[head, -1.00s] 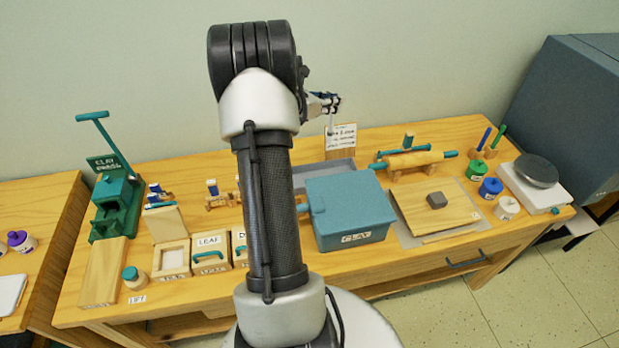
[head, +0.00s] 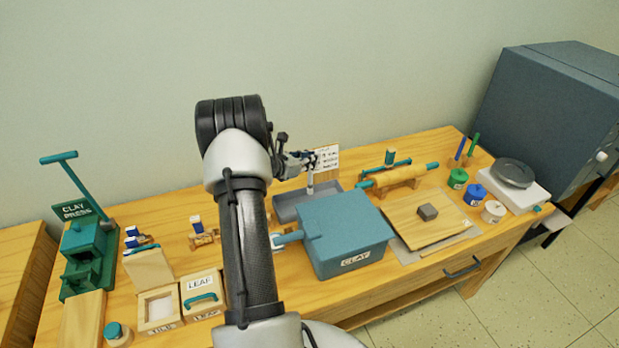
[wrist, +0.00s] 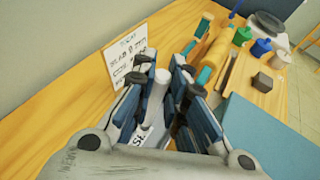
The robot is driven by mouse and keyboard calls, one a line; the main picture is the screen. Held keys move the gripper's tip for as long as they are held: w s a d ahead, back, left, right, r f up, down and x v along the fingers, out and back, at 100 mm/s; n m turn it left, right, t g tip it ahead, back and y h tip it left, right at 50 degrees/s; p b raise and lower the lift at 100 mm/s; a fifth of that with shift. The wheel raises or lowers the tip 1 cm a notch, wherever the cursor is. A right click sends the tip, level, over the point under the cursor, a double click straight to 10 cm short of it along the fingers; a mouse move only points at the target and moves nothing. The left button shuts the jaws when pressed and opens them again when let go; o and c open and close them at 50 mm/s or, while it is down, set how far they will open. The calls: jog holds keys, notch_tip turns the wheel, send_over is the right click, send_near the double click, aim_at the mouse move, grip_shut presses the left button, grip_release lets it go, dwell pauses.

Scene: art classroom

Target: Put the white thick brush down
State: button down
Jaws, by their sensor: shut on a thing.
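My gripper (head: 308,160) is shut on the white thick brush (head: 310,182), which hangs upright below the fingers in the head view. The grey tray (head: 286,212) lies under and around the brush's lower end, behind the clay box; I cannot tell whether the brush touches it. In the wrist view the brush (wrist: 153,98) stands between the blue-and-black fingers of my gripper (wrist: 165,85). Its lower part is partly hidden by the fingers there, and white lettering-marked surface shows beside it.
A written sign (head: 325,158) stands just behind the gripper. The teal clay box (head: 345,235) is in front of the tray. A rolling pin (head: 400,175) on a stand and a wooden board (head: 440,228) lie to the right. My arm hides part of the table.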

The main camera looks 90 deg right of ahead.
aim_at(310, 184)
jog(key=shift+f+b, duration=0.6)
jog(key=shift+f, duration=2.15)
jog(key=shift+f, duration=0.15)
jog(key=c, duration=1.6)
grip_release()
jog(key=p+v, duration=0.2)
jog(key=v, duration=1)
jog(key=shift+w, duration=0.1)
